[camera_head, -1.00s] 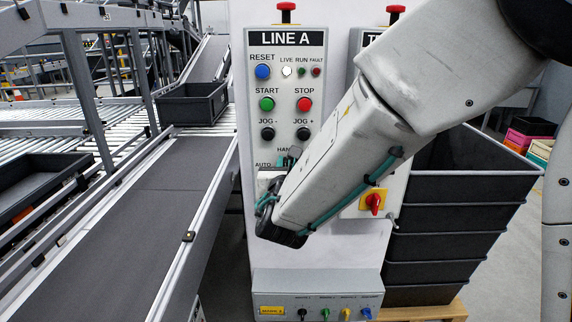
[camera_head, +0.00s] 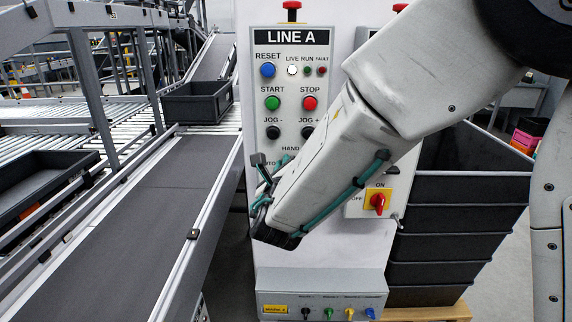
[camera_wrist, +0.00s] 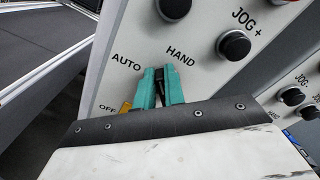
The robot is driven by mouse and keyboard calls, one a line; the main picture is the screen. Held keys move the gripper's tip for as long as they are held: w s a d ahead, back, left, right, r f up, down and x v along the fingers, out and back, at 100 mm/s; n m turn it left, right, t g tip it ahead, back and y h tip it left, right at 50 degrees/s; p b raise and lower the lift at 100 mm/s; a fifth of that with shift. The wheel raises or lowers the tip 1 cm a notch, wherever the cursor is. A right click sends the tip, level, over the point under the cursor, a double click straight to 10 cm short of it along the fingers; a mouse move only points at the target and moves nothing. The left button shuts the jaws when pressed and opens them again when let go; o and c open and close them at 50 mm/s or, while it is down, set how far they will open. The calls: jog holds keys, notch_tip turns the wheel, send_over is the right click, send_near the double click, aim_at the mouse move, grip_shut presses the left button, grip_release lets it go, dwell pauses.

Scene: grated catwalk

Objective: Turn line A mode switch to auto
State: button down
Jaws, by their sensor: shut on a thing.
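The line A panel (camera_head: 330,92) stands upright in the head view, with RESET, START, STOP and JOG buttons. Its mode switch (camera_wrist: 161,88) shows in the wrist view as a dark knob between the two teal fingers of my gripper (camera_wrist: 161,86). The labels OFF, AUTO and HAND lie around it; the fingers reach up between AUTO and HAND. My gripper is shut on the knob. The exact direction of the knob is hard to tell, as the fingers cover most of it. In the head view my wrist hides the switch and part of the AUTO label.
Two black JOG buttons (camera_wrist: 234,46) sit just above the switch. A red-and-yellow ON/OFF switch (camera_head: 378,202) is right of my forearm. A conveyor (camera_head: 140,230) runs along the left. Stacked dark crates (camera_head: 455,215) stand at the right. A small box with coloured knobs (camera_head: 320,290) is below.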

jog(key=shift+a+f+n, duration=0.15)
jog(key=shift+f+n, duration=0.15)
jog(key=shift+n, duration=1.25)
jog(key=shift+a+f+n, duration=0.1)
jog(key=shift+f+n, duration=0.25)
jog(key=shift+n, duration=1.15)
jog(key=shift+a+f+n, duration=0.15)
jog(key=shift+f+n, duration=0.15)
jog(key=shift+n, duration=1.25)
jog(key=c, duration=1.5)
grip_release()
jog(key=s, duration=0.8)
jog(key=shift+a, duration=0.15)
